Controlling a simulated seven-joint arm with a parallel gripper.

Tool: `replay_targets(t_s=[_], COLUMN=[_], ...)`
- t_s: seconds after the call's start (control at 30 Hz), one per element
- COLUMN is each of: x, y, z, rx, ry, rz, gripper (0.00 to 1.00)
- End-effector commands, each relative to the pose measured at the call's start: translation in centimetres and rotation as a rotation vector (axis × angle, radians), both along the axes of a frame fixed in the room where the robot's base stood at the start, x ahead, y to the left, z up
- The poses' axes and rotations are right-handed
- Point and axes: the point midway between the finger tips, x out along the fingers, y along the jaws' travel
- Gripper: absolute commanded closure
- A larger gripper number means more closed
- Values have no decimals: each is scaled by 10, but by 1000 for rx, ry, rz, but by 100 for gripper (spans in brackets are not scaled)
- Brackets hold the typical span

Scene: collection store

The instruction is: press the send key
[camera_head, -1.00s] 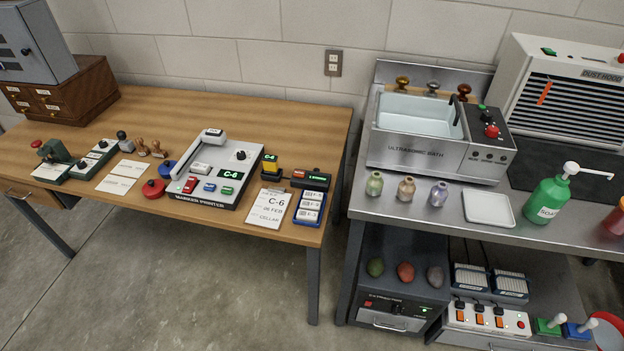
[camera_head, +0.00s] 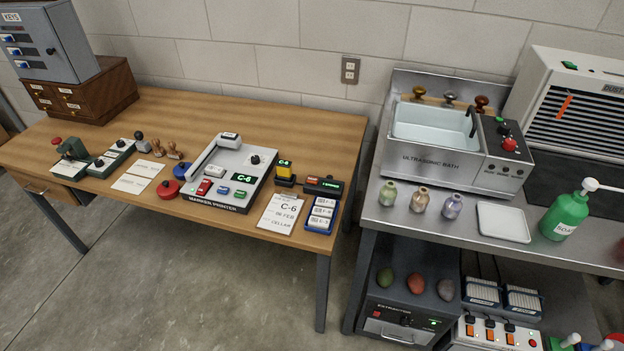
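No key can be read as "send" at this size. The grey marker printer (camera_head: 254,142) stands on the wooden table, with a green C-6 display (camera_head: 240,178). Its front has a red key (camera_head: 205,187), a blue key (camera_head: 223,190) and a green key (camera_head: 240,193). A small black unit (camera_head: 334,189) with a red key (camera_head: 312,180) and a green-lit display sits to its right. Between them stands a small dark stand with a yellow block (camera_head: 284,172) and a green display. My gripper is not in view.
A clipboard card marked C-6 (camera_head: 281,214) and a blue tray of labels (camera_head: 311,223) lie near the table's front edge. Stamps and a red round pad (camera_head: 168,189) are left of the printer. A steel bench with an ultrasonic bath (camera_head: 430,162) stands right. The table's back is clear.

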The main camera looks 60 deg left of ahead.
Motion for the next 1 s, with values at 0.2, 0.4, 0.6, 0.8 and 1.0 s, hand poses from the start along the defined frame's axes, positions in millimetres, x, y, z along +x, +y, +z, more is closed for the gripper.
replay_targets(t_s=[0.2, 0.4, 0.6, 0.8, 1.0], x=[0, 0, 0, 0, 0], y=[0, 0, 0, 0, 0], z=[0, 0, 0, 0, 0], rx=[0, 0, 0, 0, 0], ry=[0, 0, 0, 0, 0], rz=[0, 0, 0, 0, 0], gripper=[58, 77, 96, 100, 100])
